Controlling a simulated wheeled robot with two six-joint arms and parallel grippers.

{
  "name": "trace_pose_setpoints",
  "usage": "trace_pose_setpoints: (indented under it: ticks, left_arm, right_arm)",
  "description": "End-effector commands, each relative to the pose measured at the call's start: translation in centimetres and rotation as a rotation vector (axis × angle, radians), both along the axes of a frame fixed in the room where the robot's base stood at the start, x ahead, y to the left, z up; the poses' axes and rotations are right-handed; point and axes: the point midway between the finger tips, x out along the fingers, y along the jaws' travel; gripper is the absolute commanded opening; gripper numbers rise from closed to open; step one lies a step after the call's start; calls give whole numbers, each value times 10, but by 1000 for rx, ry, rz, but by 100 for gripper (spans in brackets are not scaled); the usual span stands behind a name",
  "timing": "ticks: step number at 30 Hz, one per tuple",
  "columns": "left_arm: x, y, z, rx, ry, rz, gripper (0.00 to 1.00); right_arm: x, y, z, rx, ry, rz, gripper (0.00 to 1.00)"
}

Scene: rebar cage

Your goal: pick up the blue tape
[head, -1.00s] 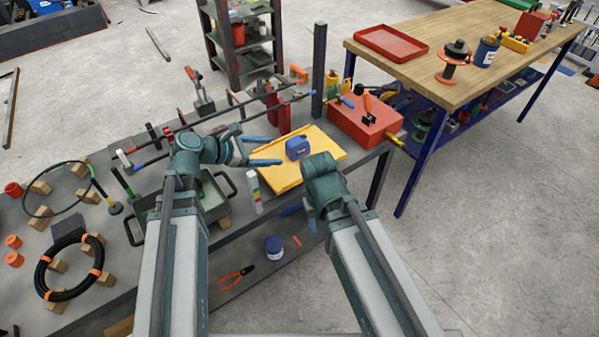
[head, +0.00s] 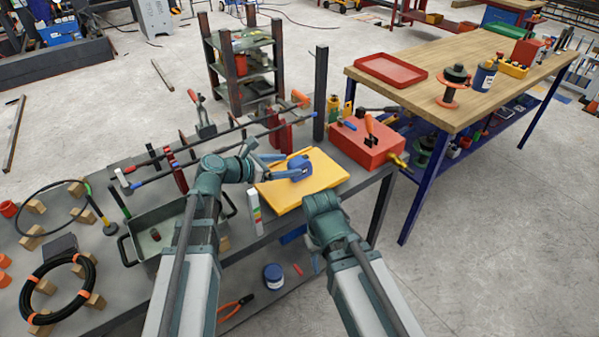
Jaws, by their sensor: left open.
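The blue tape (head: 300,168) is a small blue case standing on the yellow board (head: 322,176) on the grey bench. My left gripper (head: 288,165) is open, with its blue fingers reaching right up to the tape's left side. One finger is toward the back and one toward the front. I cannot tell whether they touch it or reach around it. My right gripper (head: 317,262) is at the bench's front edge, pointing down and mostly hidden behind its own wrist.
A red box (head: 366,146) stands right of the yellow board. A dark tray (head: 165,226) is left of my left arm. Long bars (head: 225,140) run behind my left gripper. A wooden-topped table (head: 440,100) is at right.

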Motion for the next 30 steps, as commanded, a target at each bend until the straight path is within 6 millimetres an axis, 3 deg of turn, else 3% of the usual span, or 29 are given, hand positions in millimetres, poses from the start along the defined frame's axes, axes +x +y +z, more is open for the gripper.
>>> trace_pose_setpoints:
  ticks: [11,19,27,30]
  left_arm:
    - [9,-9,-4,1,0,-2,82]
    - [33,-36,-18,1,0,-3,82]
    - [35,-40,-17,1,0,0,82]
    - [35,-40,-17,1,0,0,66]
  right_arm:
    - [0,0,-4,0,0,0,52]
    - [0,0,-18,0,0,0,52]
    - [0,0,-17,0,0,0,52]
    - [0,0,-17,0,0,0,52]
